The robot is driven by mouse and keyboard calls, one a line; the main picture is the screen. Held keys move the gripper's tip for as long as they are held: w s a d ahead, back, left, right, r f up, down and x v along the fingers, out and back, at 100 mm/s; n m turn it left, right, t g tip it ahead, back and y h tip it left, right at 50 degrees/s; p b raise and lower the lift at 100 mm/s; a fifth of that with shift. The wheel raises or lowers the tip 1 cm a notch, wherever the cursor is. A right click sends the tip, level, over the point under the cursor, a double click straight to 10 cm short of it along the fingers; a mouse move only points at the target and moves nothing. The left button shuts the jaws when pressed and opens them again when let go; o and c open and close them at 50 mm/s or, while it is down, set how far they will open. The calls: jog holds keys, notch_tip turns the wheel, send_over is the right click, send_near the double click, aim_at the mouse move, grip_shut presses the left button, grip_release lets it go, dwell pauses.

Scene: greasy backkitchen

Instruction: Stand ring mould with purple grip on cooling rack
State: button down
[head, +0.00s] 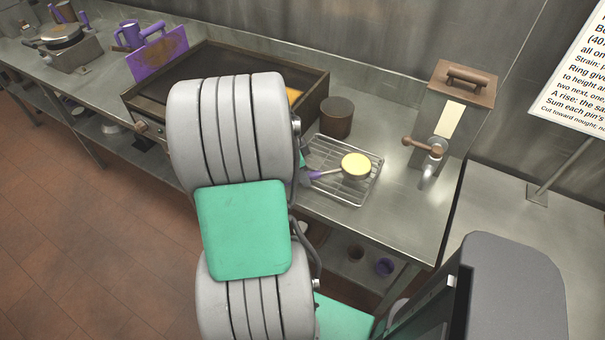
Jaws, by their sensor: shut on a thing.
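The ring mould (356,166) is a round metal ring with a yellow filling or top. Its purple grip (322,175) points left. It is over the right half of the wire cooling rack (345,196) in the head view; I cannot tell whether it touches the wires. My gripper (309,176) is mostly hidden behind my grey and green arm. The little that shows is at the left end of the purple grip, shut on it. The rack's left end is also hidden by my arm.
A dark round pot (337,118) stands just behind the rack. A brown-topped dispenser with a tap (450,120) stands right of the rack. Bare steel counter (415,205) lies between rack and right edge.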

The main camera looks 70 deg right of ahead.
dwell(0.4)
jog(key=shift+f+b, duration=0.5)
jog(key=shift+f, duration=0.15)
jog(key=c, duration=0.9)
grip_release()
jog(key=shift+o, duration=0.2)
jog(key=shift+r, duration=0.1)
jog(key=shift+p+v, duration=1.95)
jog(key=shift+v, duration=1)
jog(key=p+v, duration=0.4)
jog(key=v, duration=0.3)
